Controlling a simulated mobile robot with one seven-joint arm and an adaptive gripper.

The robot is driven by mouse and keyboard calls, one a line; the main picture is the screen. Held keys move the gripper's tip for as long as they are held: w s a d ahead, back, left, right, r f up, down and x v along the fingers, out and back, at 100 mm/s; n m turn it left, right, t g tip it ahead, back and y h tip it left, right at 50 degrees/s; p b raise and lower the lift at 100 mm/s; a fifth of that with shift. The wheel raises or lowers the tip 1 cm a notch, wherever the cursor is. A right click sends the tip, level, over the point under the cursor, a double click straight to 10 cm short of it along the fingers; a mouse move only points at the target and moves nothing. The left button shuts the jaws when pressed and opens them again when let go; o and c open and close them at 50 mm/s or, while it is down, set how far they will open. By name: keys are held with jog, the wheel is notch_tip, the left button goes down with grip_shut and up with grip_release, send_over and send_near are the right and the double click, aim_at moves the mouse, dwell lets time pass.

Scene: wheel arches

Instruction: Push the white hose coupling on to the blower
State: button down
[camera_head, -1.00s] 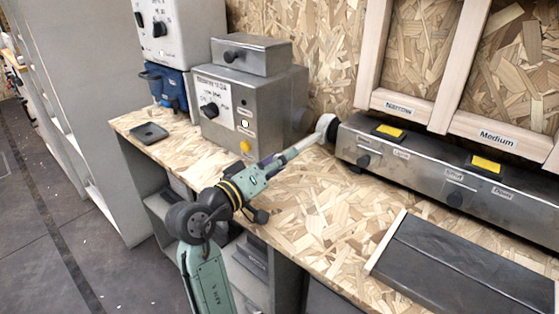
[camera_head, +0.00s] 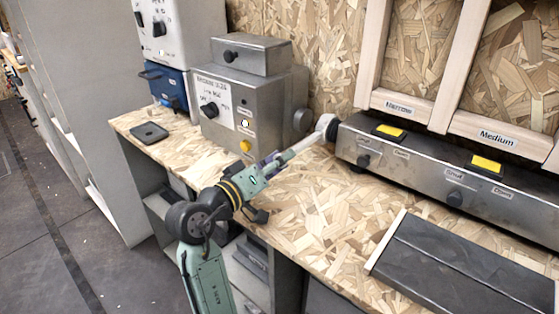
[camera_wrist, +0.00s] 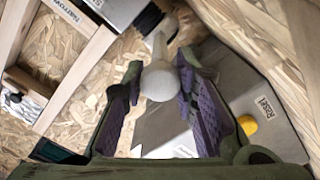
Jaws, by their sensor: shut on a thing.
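The white hose coupling (camera_head: 326,123) is a pale ring on a straight white stem, left of the long metal unit's end in the head view. My gripper (camera_head: 281,159) is shut on the stem. In the wrist view, the stem's rounded white end (camera_wrist: 160,82) sits between my purple-padded fingers, and the ring lies beyond the fingertips. The blower seems to be the grey metal box (camera_head: 245,110) with a yellow button; a dark round port (camera_head: 302,121) shows on its right side. The ring appears apart from this port. Whether it touches the long unit's black end fitting is unclear.
The long metal unit (camera_head: 405,165) with yellow buttons stands against the chipboard wall at right. A dark panel (camera_head: 470,262) lies on the bench front. A blue box (camera_head: 165,88) and a small dark tray (camera_head: 150,133) are at left. The bench middle is clear.

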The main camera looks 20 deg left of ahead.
jog(key=a, duration=0.1)
jog(key=w+a, duration=0.1)
jog(key=a, duration=0.2)
jog(key=shift+w+a, duration=0.3)
jog(key=shift+a, duration=0.05)
jog(key=c, duration=1.5)
grip_release()
jog(key=shift+a, duration=0.1)
jog(key=shift+o, duration=1.3)
